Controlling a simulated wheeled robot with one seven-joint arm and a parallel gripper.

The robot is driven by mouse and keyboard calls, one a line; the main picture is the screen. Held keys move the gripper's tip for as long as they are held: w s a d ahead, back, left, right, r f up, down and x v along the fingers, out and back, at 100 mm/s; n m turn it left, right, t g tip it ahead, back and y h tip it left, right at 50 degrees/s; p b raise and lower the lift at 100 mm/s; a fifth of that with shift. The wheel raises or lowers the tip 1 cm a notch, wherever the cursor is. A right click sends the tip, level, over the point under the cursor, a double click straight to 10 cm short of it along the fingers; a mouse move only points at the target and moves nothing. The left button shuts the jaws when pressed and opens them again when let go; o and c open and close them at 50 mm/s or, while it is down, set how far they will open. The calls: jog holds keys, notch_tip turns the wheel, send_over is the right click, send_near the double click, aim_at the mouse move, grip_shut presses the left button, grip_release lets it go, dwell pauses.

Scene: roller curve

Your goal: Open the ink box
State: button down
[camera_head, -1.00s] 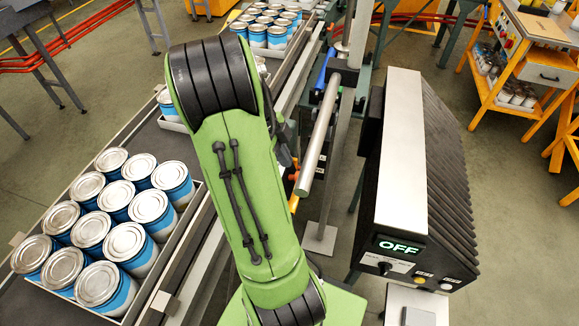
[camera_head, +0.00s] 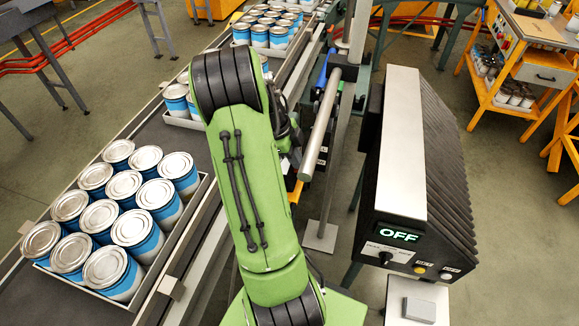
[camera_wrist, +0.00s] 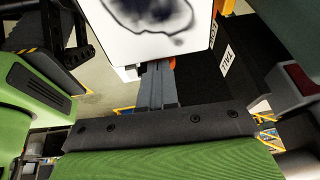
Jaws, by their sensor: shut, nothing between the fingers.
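In the wrist view my gripper (camera_wrist: 158,72) shows as two grey fingers side by side, shut and empty. Just beyond the fingertips is a white panel (camera_wrist: 150,38) with a dark ink-like stain, cut off by the top edge. It may be part of the ink box; I cannot tell whether it is a lid, or whether the fingers touch it. A black body with white lettered labels (camera_wrist: 228,58) lies to its right. In the head view my green arm hides most of the gripper and whatever is in front of it.
A conveyor carries a tray of blue-and-white cans (camera_head: 125,185) at the left, with more cans (camera_head: 268,35) behind. A ribbed black control box (camera_head: 440,170) reading OFF stands at the right. A metal bar (camera_head: 320,125) on a post is close to my arm.

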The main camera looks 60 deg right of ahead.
jog(key=f+b, duration=0.1)
jog(key=s+d+f+b, duration=0.1)
jog(key=b, duration=0.1)
jog(key=shift+s+f, duration=0.25)
jog(key=shift+s, duration=0.05)
jog(key=shift+s+b, duration=0.15)
jog(key=shift+b, duration=0.3)
jog(key=shift+s+a, duration=0.15)
jog(key=shift+a, duration=0.1)
jog(key=shift+a+r, duration=0.15)
jog(key=shift+d, duration=0.2)
jog(key=p+v, duration=0.3)
jog(key=v, duration=1.2)
jog(key=shift+r, duration=0.3)
